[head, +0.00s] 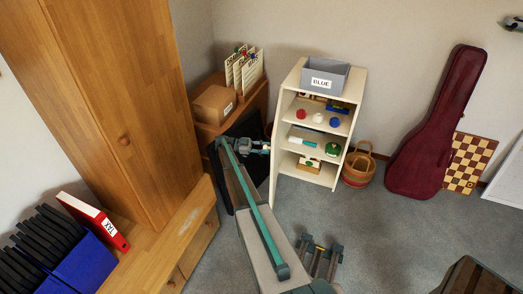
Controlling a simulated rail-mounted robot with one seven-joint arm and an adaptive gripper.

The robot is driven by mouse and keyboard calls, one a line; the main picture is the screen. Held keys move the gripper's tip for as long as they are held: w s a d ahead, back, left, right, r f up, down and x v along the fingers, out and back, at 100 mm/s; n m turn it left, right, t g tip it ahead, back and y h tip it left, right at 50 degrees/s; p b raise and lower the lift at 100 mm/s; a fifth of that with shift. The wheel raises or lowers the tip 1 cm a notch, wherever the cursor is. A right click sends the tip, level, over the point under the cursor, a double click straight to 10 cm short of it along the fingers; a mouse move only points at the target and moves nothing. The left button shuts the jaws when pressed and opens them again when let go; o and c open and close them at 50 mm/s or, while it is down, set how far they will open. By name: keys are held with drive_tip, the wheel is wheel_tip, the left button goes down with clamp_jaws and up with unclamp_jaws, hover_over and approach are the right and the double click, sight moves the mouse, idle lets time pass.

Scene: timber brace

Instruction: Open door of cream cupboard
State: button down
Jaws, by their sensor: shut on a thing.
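The cream cupboard (345,135) stands against the back wall, its shelves showing through the open front. Its door (275,170) is swung out at the left side and shows nearly edge-on, as a narrow cream strip. My gripper (266,147) is at the left face of this door, about halfway up, and is shut on what appears to be the door's handle. The handle itself is too small and hidden to make out. My arm reaches there from the lower middle of the picture.
A grey box marked BLUE (325,76) sits on the cupboard, and several small items fill its shelves. A basket (358,168) and a red guitar case (435,125) stand to the right. A wooden wardrobe (110,100) is at left.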

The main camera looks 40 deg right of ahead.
drive_tip(key=shift+w+a+y, duration=0.3)
drive_tip(key=shift+w+a, duration=0.1)
drive_tip(key=shift+w, duration=0.05)
drive_tip(key=c, duration=0.8)
unclamp_jaws()
